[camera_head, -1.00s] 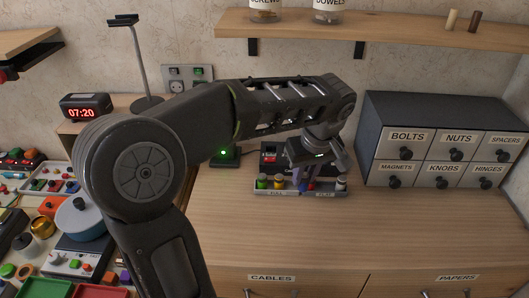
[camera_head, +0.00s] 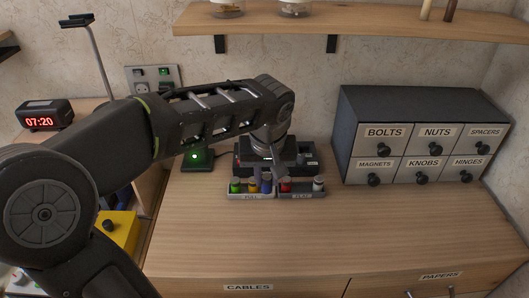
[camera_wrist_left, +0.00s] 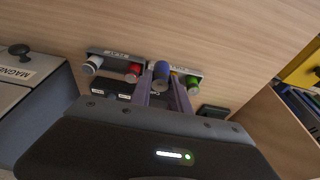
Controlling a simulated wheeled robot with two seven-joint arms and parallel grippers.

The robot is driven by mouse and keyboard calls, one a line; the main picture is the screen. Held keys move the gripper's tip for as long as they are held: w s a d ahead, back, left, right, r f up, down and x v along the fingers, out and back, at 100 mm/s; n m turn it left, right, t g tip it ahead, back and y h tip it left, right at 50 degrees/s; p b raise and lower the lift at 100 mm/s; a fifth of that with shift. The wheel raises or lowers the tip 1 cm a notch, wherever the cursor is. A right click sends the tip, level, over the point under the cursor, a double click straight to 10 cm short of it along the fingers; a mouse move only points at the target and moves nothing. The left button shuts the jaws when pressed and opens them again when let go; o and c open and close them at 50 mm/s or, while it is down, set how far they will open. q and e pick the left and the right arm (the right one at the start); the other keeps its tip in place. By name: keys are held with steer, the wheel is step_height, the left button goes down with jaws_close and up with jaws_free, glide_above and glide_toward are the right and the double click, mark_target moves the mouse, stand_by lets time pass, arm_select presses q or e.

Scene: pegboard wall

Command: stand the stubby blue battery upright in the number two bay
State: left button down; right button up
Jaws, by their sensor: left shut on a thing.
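The stubby blue battery (camera_head: 266,184) is between the fingers of my left gripper (camera_head: 273,174), which is shut on it. The left wrist view also shows the blue battery (camera_wrist_left: 161,70) between the two fingers (camera_wrist_left: 161,88), by the gap between two small trays. I cannot tell whether it is clear of the tray. A black charger-like unit (camera_head: 309,161) stands just behind the trays, partly hidden by my gripper. Its bays and their numbers are not legible. My right gripper is not in view.
The FULL tray (camera_head: 250,196) holds green (camera_head: 235,185) and yellow (camera_head: 252,187) batteries. The FLAT tray (camera_head: 302,195) holds red (camera_head: 285,185) and white (camera_head: 318,182) ones. A drawer cabinet (camera_head: 345,130) stands right; a shelf (camera_head: 380,18) hangs above. The front worktop is clear.

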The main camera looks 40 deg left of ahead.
arm_select(q)
steer(key=w+a+p, duration=0.1)
steer(key=w+a, duration=0.2)
steer(key=w, duration=0.1)
steer(key=w+a+p, duration=0.2)
steer(key=w+a, duration=0.1)
steer(key=w, duration=0.1)
steer(key=w+a+p, duration=0.1)
steer(key=w+a, duration=0.3)
steer(key=w, duration=0.1)
steer(key=shift+w+r, duration=0.1)
steer(key=shift+w+a, duration=0.25)
steer(key=shift+w, duration=0.05)
steer(key=shift+w+a+p, duration=0.15)
steer(key=shift+w+p, duration=0.05)
steer(key=shift+p, duration=0.1)
step_height(320, 180, down, 4)
steer(key=shift+r+p, duration=0.15)
steer(key=shift+p, duration=0.15)
